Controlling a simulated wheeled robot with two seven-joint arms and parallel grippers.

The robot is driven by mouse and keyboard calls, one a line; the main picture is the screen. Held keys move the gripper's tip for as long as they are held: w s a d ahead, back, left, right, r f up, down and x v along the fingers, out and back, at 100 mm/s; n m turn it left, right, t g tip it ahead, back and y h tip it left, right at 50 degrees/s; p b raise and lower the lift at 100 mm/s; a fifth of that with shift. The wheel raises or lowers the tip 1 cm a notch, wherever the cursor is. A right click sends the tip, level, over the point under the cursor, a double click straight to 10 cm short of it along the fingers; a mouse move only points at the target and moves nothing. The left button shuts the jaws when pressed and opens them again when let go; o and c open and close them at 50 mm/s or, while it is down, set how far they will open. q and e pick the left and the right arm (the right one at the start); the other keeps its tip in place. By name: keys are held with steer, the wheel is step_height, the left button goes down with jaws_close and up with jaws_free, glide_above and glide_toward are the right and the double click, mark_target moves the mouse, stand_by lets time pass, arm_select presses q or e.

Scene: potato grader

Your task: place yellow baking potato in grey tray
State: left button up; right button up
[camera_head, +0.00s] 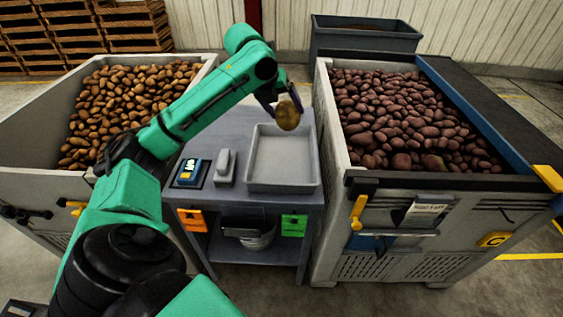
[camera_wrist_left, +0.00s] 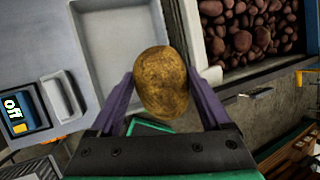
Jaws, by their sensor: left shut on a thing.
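The yellow baking potato (camera_head: 288,114) is held up in my left gripper (camera_head: 282,100), above the back right part of the grey tray. In the left wrist view the potato (camera_wrist_left: 161,82) sits between the two purple fingers of my left gripper (camera_wrist_left: 163,95), which is shut on it. The grey tray (camera_head: 283,188) is a shallow, empty rectangle on the table between the two bins. It also shows in the left wrist view (camera_wrist_left: 113,8), to the left of the potato. My right gripper is not in view.
A bin of brown potatoes (camera_head: 118,100) is at left. A bin of reddish potatoes (camera_head: 405,120) is close at right, with high walls.

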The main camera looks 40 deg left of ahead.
arm_select(q)
steer(key=shift+d+f, duration=0.2)
steer(key=shift+f, duration=0.1)
steer(key=f, duration=0.1)
steer(key=d+f, duration=0.1)
steer(key=f, duration=0.1)
steer(key=w+f, duration=0.1)
steer(key=shift+d+f, duration=0.15)
steer(key=shift+f, duration=0.25)
step_height(320, 180, down, 12)
step_height(320, 180, down, 3)
steer(key=shift+w+r+p, duration=0.1)
steer(key=shift+r+p, duration=0.05)
steer(key=shift+p, duration=0.2)
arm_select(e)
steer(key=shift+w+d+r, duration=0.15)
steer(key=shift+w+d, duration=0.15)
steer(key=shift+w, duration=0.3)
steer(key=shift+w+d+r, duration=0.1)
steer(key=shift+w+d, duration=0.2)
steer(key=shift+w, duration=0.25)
arm_select(q)
steer(key=o, duration=1.4)
steer(key=shift+c, duration=0.2)
steer(key=shift+o, duration=0.6)
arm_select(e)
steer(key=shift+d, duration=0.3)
